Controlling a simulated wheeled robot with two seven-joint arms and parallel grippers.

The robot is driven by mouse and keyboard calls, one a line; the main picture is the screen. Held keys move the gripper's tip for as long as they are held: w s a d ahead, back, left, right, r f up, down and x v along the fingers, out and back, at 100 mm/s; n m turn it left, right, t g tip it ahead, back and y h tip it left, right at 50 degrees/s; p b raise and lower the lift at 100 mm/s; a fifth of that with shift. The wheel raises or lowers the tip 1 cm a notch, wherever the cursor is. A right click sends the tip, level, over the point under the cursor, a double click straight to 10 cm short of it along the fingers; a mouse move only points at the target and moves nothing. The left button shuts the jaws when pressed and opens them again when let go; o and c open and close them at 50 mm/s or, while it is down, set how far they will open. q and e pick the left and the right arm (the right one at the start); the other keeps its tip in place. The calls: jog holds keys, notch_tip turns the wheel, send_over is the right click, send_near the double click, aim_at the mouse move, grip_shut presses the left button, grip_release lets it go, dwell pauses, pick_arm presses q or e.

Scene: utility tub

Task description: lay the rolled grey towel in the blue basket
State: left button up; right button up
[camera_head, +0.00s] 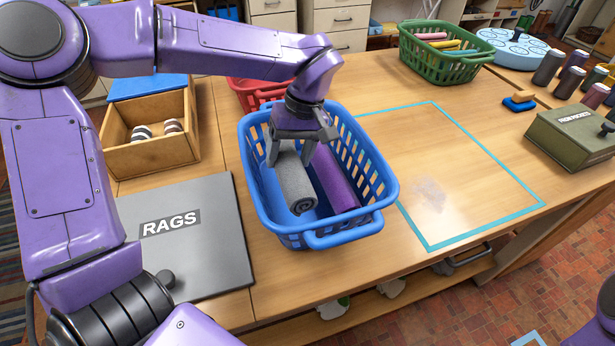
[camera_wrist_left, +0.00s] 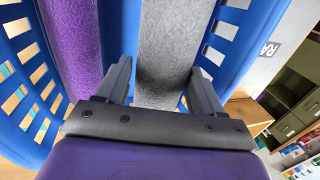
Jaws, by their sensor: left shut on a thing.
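The rolled grey towel (camera_head: 295,184) is inside the blue basket (camera_head: 343,232), lengthwise along its left part. A rolled purple towel (camera_head: 334,181) lies beside it on the right in the basket. My left gripper (camera_head: 293,150) reaches down into the basket and is shut on the grey towel near its far end. In the left wrist view the grey towel (camera_wrist_left: 168,50) runs between the two fingers, and the purple towel (camera_wrist_left: 72,45) is apart from them. Whether the grey towel touches the basket floor is hard to tell. My right gripper is not in view.
A red basket (camera_head: 245,90) stands behind the blue one. A grey RAGS lid (camera_head: 200,255) and a wooden box (camera_head: 150,152) are at left. A green basket (camera_head: 440,68) with rolled towels is at the back.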

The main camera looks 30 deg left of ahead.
aim_at(298, 151)
pick_arm(q)
jog(key=shift+s+f, duration=0.35)
jog(key=shift+f, duration=0.25)
jog(key=shift+s+f, duration=0.3)
jog(key=shift+f, duration=0.25)
jog(key=f, duration=0.1)
jog(key=w+f, duration=0.1)
jog(key=f, duration=0.1)
jog(key=shift+w+f, duration=0.15)
jog(key=shift+f, duration=0.15)
jog(key=shift+w+f, duration=0.15)
jog(key=shift+f, duration=0.2)
jog(key=shift+s+r, duration=0.2)
jog(key=shift+s, duration=0.2)
jog(key=o, duration=0.9)
jog(key=shift+w+f, duration=0.1)
jog(key=shift+f, duration=0.05)
jog(key=shift+o, duration=0.4)
jog(key=shift+w, duration=0.1)
jog(key=v, duration=1.2)
jog(key=shift+p, duration=0.3)
